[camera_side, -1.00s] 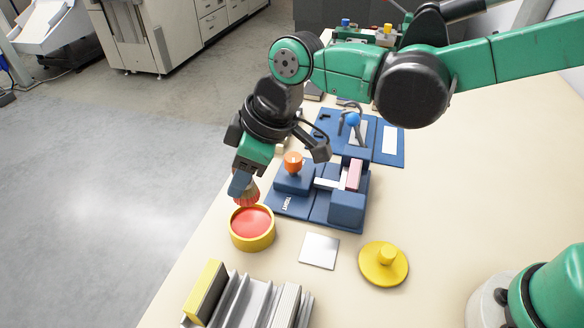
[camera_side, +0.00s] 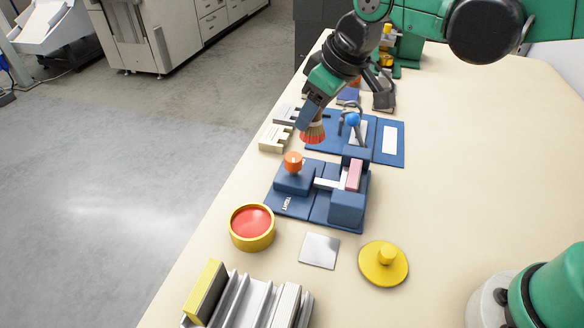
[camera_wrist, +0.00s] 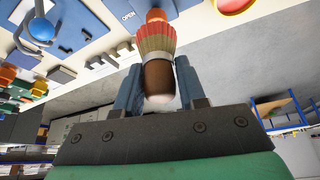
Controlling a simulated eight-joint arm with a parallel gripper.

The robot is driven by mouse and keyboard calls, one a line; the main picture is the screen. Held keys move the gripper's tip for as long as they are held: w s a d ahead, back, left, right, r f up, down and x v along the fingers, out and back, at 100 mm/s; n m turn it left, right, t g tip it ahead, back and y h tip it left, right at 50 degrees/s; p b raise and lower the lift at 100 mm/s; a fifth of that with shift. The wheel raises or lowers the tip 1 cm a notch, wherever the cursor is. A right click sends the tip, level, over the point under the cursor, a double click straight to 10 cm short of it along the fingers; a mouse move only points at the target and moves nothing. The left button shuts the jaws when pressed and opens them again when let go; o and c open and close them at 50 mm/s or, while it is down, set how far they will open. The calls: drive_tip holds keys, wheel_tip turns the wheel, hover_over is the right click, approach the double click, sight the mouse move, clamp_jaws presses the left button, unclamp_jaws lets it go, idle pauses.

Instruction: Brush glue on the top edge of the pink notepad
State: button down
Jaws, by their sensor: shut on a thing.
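My gripper (camera_side: 308,118) is shut on a brush (camera_side: 313,134), which has a brown handle and red-tipped bristles pointing down. In the wrist view the brush (camera_wrist: 157,42) is held between the two blue fingers. The brush is in the air beyond the blue fixture (camera_side: 347,208), near the back blue board. The pink notepad (camera_side: 354,174) stands upright in that fixture, beside a white piece, apart from the brush. A yellow pot (camera_side: 235,238) with a red fill stands at the front left. The wrist view does not clearly show the pad.
A yellow knobbed lid (camera_side: 385,264) and a square metal plate (camera_side: 319,251) lie in front of the fixture. A ribbed metal rack (camera_side: 255,300) is at the front. An orange knob (camera_side: 292,161) sticks up from the fixture. The table's right side is clear.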

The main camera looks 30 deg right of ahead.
drive_tip(key=s+d+r+m+h, duration=0.1)
drive_tip(key=d+m, duration=0.2)
drive_tip(key=d, duration=0.3)
drive_tip(key=d+r+m+h, duration=0.1)
drive_tip(key=d+r+m, duration=0.1)
drive_tip(key=d, duration=0.3)
drive_tip(key=shift+t, duration=0.3)
drive_tip(key=shift+s+a+f, duration=0.1)
drive_tip(key=shift+a+f, duration=0.2)
drive_tip(key=shift+f, duration=1.15)
drive_tip(key=shift+a+f, duration=0.35)
drive_tip(key=shift+f, duration=1.05)
drive_tip(key=shift+s+a+f, duration=0.1)
drive_tip(key=shift+a+f, duration=0.2)
drive_tip(key=shift+f, duration=1.15)
drive_tip(key=shift+s+a+f+n, duration=0.25)
drive_tip(key=shift+a+f+n, duration=0.1)
drive_tip(key=shift+f, duration=0.25)
drive_tip(key=shift+s+a+r, duration=0.1)
drive_tip(key=shift+s+a, duration=2.55)
drive_tip(key=shift+w+d, duration=2.9)
drive_tip(key=shift+d, duration=0.05)
drive_tip(key=shift+w+r, duration=0.1)
wheel_tip(320, 180, up, 8)
drive_tip(key=shift+f, duration=0.2)
